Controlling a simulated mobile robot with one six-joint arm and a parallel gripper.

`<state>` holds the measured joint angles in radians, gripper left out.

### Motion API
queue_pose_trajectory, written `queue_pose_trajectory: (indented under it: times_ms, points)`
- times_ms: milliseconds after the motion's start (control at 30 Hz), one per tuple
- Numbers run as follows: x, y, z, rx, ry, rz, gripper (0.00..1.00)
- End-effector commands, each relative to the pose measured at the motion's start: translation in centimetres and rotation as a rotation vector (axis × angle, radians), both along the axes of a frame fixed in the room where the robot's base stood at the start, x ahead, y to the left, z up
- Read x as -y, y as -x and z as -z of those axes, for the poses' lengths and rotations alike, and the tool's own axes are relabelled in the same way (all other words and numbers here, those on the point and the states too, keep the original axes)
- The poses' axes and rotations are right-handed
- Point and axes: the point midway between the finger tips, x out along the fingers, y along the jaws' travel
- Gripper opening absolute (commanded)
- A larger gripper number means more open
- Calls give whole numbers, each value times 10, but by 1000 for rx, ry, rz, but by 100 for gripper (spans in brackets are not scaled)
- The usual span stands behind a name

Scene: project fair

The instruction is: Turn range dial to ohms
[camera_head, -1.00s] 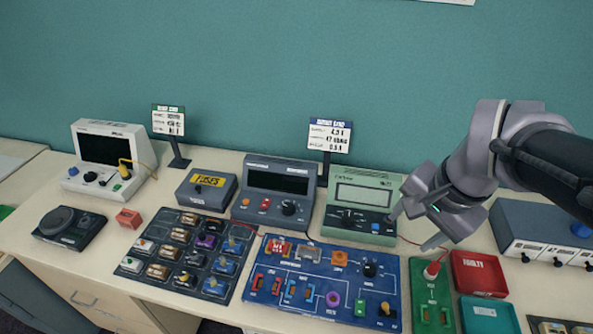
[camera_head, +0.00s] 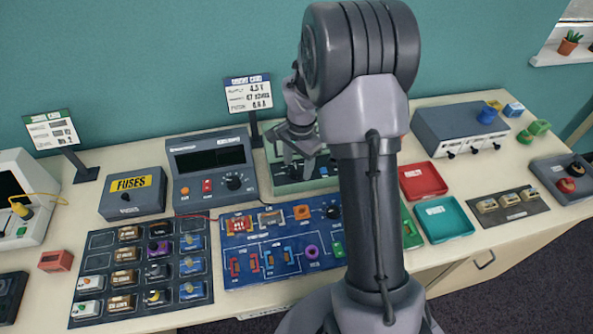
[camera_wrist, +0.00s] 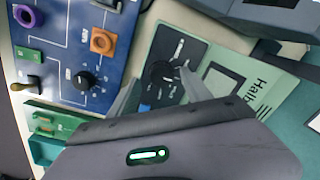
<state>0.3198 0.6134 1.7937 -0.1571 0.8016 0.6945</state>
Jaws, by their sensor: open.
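A pale green meter (camera_head: 331,182) stands behind the blue circuit board, mostly hidden by my arm in the head view. In the wrist view its panel (camera_wrist: 199,45) carries a black round dial (camera_wrist: 157,72) beside white markings too small to read. My gripper (camera_head: 298,166) is over the front of this meter. In the wrist view my gripper (camera_wrist: 158,90) is open, its two fingers on either side of the dial. I cannot tell whether they touch it. A dark grey meter (camera_head: 206,160) with its own black dial (camera_head: 234,182) stands to the left.
The blue circuit board (camera_head: 240,258) lies in front of the meters, with a component tray (camera_head: 105,274) at its left. A card stand (camera_head: 254,128) rises behind. Red (camera_head: 422,177) and teal (camera_head: 441,216) trays and a grey box (camera_head: 455,133) lie to the right.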

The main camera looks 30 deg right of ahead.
Motion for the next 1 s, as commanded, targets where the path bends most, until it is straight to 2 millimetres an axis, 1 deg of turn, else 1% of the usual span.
queue_pose_trajectory:
  times_ms: [33, 100, 400, 467, 600, 700, 867, 1000]
  points:
    - [0, 0, 9, -1, -1, 0, 57]
    - [-1, -1, 14, 0, -1, 0, 57]
    - [-1, -1, 16, 0, 0, 0, 57]
    - [-1, -1, 16, 0, 0, -1, 45]
    - [-1, -1, 16, 0, 0, -1, 18]
    - [-1, -1, 16, 0, 0, -1, 0]
    - [-1, -1, 15, 1, -1, -8, 0]
    - [-1, -1, 15, 1, -1, -45, 0]
